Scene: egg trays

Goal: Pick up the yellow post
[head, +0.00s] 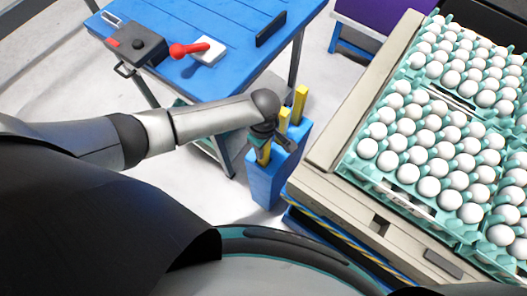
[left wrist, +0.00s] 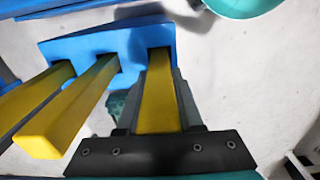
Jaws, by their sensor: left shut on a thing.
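A blue upright holder (head: 266,188) stands on the floor beside the conveyor, with three yellow posts in it. My left gripper (head: 266,142) is at the nearest yellow post (head: 264,154). In the left wrist view the gripper (left wrist: 160,95) is shut on this yellow post (left wrist: 157,100), with one finger on each side. The post's far end is still in a slot of the blue holder (left wrist: 120,40). Two other yellow posts (head: 284,118) (head: 301,98) stand in the holder behind it. My right gripper is not in view.
A blue table (head: 225,22) stands behind, with a grey box (head: 136,46), a red joystick (head: 186,49) on a white base and a black bar (head: 271,28). At right, teal trays of white eggs (head: 400,190) rest on a beige conveyor (head: 325,188), close to the holder.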

